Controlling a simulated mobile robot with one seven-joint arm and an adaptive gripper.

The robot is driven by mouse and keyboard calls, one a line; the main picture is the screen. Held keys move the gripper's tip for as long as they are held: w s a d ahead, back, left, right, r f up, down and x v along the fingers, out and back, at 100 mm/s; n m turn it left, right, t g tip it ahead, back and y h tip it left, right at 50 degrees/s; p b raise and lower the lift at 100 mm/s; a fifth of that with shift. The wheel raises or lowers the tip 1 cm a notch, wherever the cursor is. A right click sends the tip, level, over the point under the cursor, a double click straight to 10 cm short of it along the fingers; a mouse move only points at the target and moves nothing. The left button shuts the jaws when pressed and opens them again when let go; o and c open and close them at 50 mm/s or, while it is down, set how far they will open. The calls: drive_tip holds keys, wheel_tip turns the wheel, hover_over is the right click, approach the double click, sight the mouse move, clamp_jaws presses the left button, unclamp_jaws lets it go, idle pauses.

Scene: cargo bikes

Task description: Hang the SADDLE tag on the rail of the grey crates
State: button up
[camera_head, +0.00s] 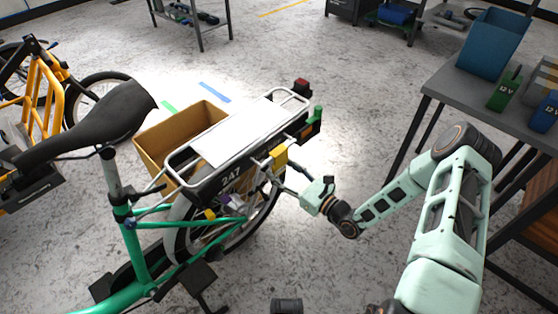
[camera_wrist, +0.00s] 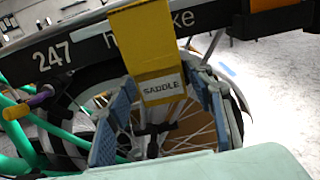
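The yellow SADDLE tag (camera_wrist: 160,85) hangs at the side of the green cargo bike's rear rack, below the black bar marked 247 (camera_wrist: 52,55). In the head view the yellow tag (camera_head: 279,160) shows at the rack's near right side. My gripper (camera_wrist: 166,115) is open, with its blue-padded fingers spread on either side of the tag's lower part. I see gaps between the tag and both fingers. In the head view my gripper (camera_head: 290,184) is close beside the rack, its fingertips small. No rail of grey crates is recognisable in either view.
The bike's rear wheel (camera_head: 262,208) and green frame (camera_head: 138,245) are close to my gripper. A cardboard box (camera_head: 160,150) stands behind the rack. Floor between bike and table is clear.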

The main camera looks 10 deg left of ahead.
drive_tip(key=c, duration=0.7)
drive_tip(key=shift+r, duration=0.1)
drive_tip(key=shift+r, duration=0.1)
drive_tip(key=shift+r+p, duration=1)
drive_tip(key=shift+r, duration=0.2)
drive_tip(key=shift+p+v, duration=0.8)
drive_tip(key=shift+v, duration=3.2)
